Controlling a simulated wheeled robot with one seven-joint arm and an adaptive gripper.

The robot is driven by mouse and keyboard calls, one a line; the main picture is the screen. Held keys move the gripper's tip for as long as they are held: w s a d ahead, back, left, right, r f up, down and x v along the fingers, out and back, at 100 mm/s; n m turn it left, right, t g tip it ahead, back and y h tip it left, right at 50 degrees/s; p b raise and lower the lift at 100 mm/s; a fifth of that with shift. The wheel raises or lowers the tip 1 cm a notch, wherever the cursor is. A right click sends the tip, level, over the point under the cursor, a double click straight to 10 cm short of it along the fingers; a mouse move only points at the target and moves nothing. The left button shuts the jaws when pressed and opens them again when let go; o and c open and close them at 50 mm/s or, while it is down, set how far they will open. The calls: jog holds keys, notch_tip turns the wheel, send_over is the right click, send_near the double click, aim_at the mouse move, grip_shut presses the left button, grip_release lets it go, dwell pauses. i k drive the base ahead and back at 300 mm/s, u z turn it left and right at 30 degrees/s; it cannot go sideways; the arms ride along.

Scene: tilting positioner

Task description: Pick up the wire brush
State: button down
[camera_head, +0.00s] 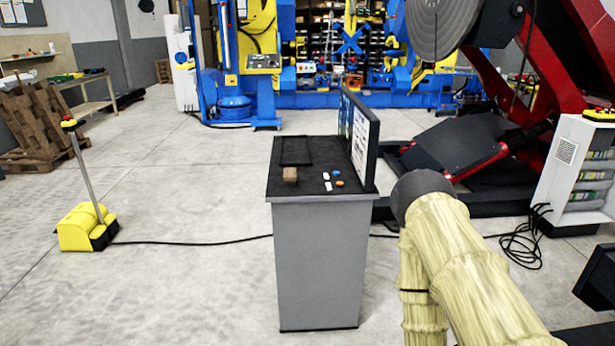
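No other thing in view is clearly a wire brush. My arm, in a pale yellow cover, comes in from the lower right, to the right of the pedestal. I cannot make out my gripper or its fingers in this view.
An upright panel (360,138) stands along the pedestal's right side. Small white, blue and orange pieces (333,181) lie beside it. A yellow foot-control unit (85,228) trails a cable to the pedestal. A red positioner (545,75) stands right. The left floor is mostly clear.

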aim_at(290, 174)
jog(key=z, duration=0.25)
jog(key=i, duration=0.55)
jog(key=z, duration=0.2)
